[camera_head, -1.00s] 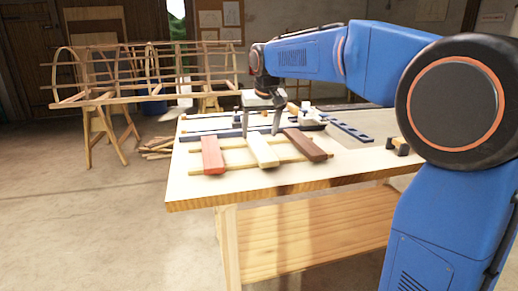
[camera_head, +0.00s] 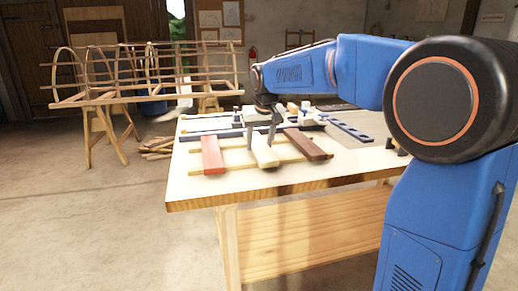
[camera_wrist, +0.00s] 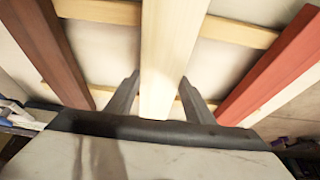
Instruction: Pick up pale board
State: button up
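The pale board (camera_head: 264,153) lies between a red board and a dark brown board, across two thin light wooden strips on the workbench. In the wrist view the pale board (camera_wrist: 170,50) runs up the middle of the picture. My gripper (camera_head: 262,136) is low over the pale board. In the wrist view my gripper (camera_wrist: 160,90) has one finger on each side of the board, with a visible gap at both sides. The fingers are open. Whether the tips reach below the board's top face is hard to tell.
The red board (camera_head: 212,154) lies to the left and the dark brown board (camera_head: 305,144) to the right, both close by. A blue perforated rail (camera_head: 350,132) lies behind, on the workbench (camera_head: 190,188). The bench's front left is clear.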

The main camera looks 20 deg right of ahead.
aim_at(260, 146)
jog(key=shift+r, duration=0.1)
notch_tip(260, 146, up, 10)
dwell(0.6)
